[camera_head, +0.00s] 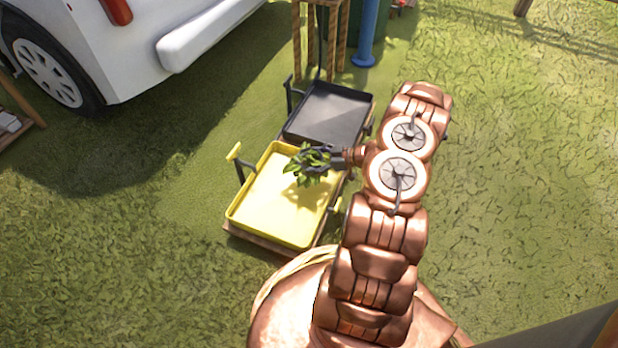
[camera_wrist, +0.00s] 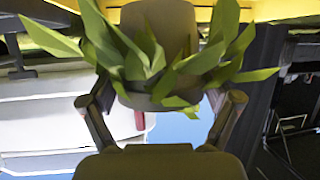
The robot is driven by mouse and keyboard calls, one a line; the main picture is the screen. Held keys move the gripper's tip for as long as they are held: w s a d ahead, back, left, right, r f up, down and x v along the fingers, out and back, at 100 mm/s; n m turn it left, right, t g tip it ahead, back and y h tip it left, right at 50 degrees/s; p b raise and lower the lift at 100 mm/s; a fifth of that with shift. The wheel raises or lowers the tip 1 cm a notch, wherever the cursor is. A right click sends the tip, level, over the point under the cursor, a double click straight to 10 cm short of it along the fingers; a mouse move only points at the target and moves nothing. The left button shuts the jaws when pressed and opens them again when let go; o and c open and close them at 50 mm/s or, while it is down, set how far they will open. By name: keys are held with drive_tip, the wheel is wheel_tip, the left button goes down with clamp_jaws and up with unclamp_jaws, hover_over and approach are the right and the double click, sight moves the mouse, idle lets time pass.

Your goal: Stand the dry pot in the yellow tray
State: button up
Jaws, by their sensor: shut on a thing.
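The yellow tray (camera_head: 245,215) lies at the middle of the head view. A leafy green plant (camera_head: 310,165) is over its upper right part, and its pot is hidden there by the leaves. In the wrist view, which looks upside down, the grey-brown pot (camera_wrist: 162,18) shows behind the leaves between the two fingers. My gripper (camera_head: 335,158) reaches in from the right and is shut on the pot; it also shows in the wrist view (camera_wrist: 160,95). I cannot tell whether the pot touches the tray floor. Soil dryness cannot be seen.
An empty black tray (camera_head: 330,112) sits just behind the yellow one. A wooden stand (camera_head: 300,40) and a blue post (camera_head: 367,35) are farther back. A white vehicle (camera_head: 125,50) stands at the upper left. Open grass lies left and right.

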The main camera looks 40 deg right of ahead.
wheel_tip(320, 180, down, 6)
drive_tip(key=shift+f+b, duration=0.1)
drive_tip(key=shift+b, duration=1)
drive_tip(key=o, duration=1.1)
drive_tip(key=shift+o, duration=0.2)
